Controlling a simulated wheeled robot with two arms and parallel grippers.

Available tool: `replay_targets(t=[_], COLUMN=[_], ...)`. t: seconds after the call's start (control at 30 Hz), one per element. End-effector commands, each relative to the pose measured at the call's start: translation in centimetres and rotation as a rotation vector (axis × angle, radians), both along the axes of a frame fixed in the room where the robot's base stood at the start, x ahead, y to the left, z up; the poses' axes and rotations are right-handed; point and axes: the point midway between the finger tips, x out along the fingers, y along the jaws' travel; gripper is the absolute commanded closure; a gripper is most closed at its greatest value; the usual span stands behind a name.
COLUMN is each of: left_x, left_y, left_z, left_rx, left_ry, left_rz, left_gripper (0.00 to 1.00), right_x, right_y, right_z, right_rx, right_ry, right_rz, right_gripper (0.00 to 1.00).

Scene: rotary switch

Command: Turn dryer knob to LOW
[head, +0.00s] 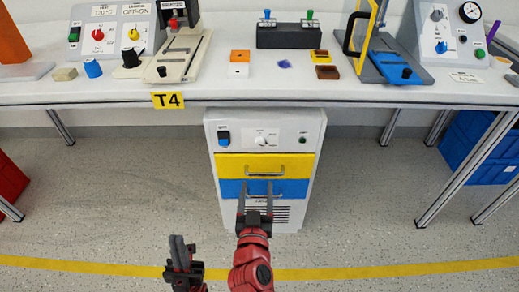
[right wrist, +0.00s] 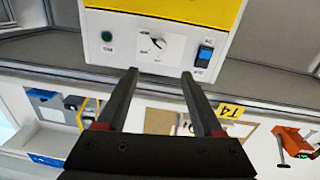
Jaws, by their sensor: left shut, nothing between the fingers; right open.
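The dryer is a white cabinet (head: 312,165) below the table. My right gripper (head: 256,183) is open and empty, in front of the drawers and below the knob in the head view. It shows in the right wrist view too (right wrist: 159,73). My left gripper (head: 177,239) is shut and empty, low and left of the cabinet.
A blue switch (head: 224,138) and a green button (head: 303,140) flank the knob. Below are a yellow drawer (head: 230,166) and a blue drawer (head: 229,189) with handles. The table edge (head: 350,103) overhangs above.

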Motion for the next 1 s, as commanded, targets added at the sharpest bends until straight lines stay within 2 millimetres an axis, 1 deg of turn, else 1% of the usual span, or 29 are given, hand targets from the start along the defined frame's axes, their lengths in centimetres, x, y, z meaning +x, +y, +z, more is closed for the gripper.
replay_targets(t=[0.03,0.2,0.4,0.5,0.6,0.7,0.83,1.0], left_x=[0.0,0.0,0.0,-0.1,-0.1,-0.1,-0.1,-0.1], left_y=[0.0,0.0,0.0,0.0,0.0,0.0,0.0,0.0], left_z=[0.0,0.0,-0.3,-0.4,-0.5,-0.6,-0.6,-0.6], left_rx=[0.0,0.0,0.003,0.006,0.008,0.01,0.01,0.01], left_ry=[0.0,0.0,-0.002,-0.004,-0.005,-0.007,-0.007,-0.007], left_rz=[0.0,0.0,0.0,0.001,0.0,0.001,0.001,0.001], left_gripper=[1.0,1.0,1.0,1.0,1.0,1.0,1.0,1.0], right_x=[1.2,5.4,10.1,12.0,13.4,14.3,14.9,14.9], right_y=[-0.3,-0.4,-0.6,-0.6,-0.7,-0.7,-0.7,-0.7], right_z=[0.1,0.2,0.0,0.1,-0.1,0.0,0.1,0.0], right_rx=[0.002,0.0,-0.001,0.0,-0.002,0.0,0.001,0.0], right_ry=[-0.001,-0.003,-0.001,-0.004,-0.001,0.0,-0.001,-0.001], right_rz=[-0.008,-0.005,-0.002,-0.001,-0.001,0.001,0.001,0.002], right_gripper=[0.32,0.32,0.32,0.32,0.32,0.32,0.32,0.32])
